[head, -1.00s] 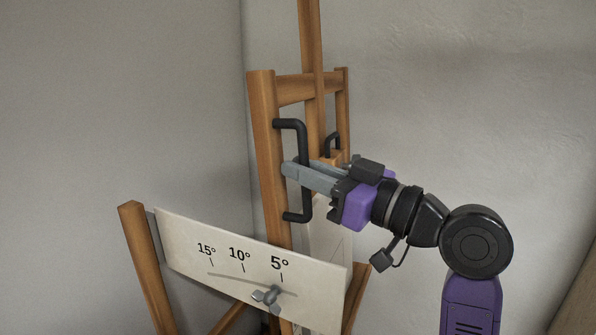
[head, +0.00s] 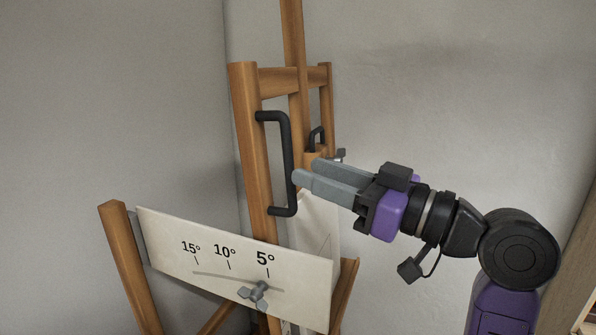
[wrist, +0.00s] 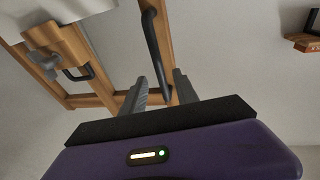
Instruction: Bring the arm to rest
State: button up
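My gripper (head: 305,170) is in the middle of the head view, with its two grey fingers pointing left toward a black handle (head: 289,165). The handle is fixed to an upright post of a wooden easel (head: 245,135).
A pale angle board (head: 225,258) marked 15°, 10° and 5° with a grey wing knob (head: 256,292) sits low on the easel. A second black handle (head: 317,138) is on the far side. Bare wall surrounds the easel.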

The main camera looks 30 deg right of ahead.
jog(key=shift+v, duration=1)
